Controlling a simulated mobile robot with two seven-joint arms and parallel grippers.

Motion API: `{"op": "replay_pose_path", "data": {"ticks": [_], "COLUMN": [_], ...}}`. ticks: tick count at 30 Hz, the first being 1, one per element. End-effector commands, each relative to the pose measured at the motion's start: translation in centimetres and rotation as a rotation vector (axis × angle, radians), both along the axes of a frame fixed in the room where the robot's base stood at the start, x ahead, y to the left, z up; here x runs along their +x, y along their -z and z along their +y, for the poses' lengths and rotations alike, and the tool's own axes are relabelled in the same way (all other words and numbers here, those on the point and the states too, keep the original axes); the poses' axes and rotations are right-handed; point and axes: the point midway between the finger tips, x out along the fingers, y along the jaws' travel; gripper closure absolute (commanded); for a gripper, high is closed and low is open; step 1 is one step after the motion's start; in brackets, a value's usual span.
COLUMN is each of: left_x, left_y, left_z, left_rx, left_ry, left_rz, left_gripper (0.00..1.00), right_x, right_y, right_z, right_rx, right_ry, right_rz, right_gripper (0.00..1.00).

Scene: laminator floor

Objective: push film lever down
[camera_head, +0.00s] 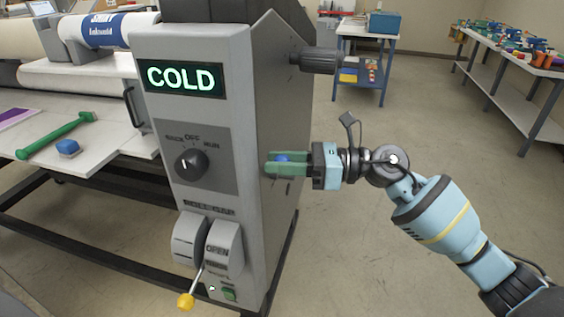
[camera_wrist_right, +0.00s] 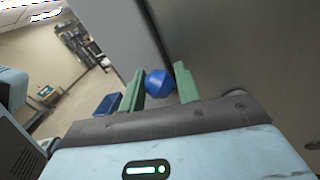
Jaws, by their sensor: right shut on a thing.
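The blue knob of the film lever (camera_head: 283,157) is on the right side of the grey laminator housing (camera_head: 250,110). My right gripper (camera_head: 272,164) is at that side face, its green fingers shut on the knob. In the right wrist view the blue faceted knob (camera_wrist_right: 158,84) sits between the two green fingers of my right gripper (camera_wrist_right: 160,78), close to the grey side panel. The lever's shaft is mostly hidden behind the fingers. My left gripper is not in view.
A yellow-tipped roll gap lever (camera_head: 187,299) sticks out low on the front panel, below a black dial (camera_head: 191,164) and a lit COLD display (camera_head: 182,78). A black side knob (camera_head: 318,60) juts out above my gripper. The floor to the right is open.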

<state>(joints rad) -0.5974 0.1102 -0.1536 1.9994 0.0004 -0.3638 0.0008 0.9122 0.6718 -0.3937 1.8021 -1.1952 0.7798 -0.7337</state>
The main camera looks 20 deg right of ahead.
Motion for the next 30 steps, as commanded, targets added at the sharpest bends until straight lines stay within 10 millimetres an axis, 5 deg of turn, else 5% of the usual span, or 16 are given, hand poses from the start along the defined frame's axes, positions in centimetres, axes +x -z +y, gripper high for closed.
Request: {"op": "replay_pose_path", "data": {"ticks": [11,30], "left_x": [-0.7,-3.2], "left_y": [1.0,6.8], "left_z": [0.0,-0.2], "left_rx": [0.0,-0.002], "left_ry": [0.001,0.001], "left_rz": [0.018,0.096], "left_gripper": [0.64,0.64], "right_x": [-0.9,-3.4], "right_y": [1.6,8.1], "right_z": [0.7,2.3], "right_rx": [-0.052,-0.362], "right_ry": [-0.011,-0.011], "right_rz": [-0.056,-0.509], "right_gripper": [1.0,1.0]}}
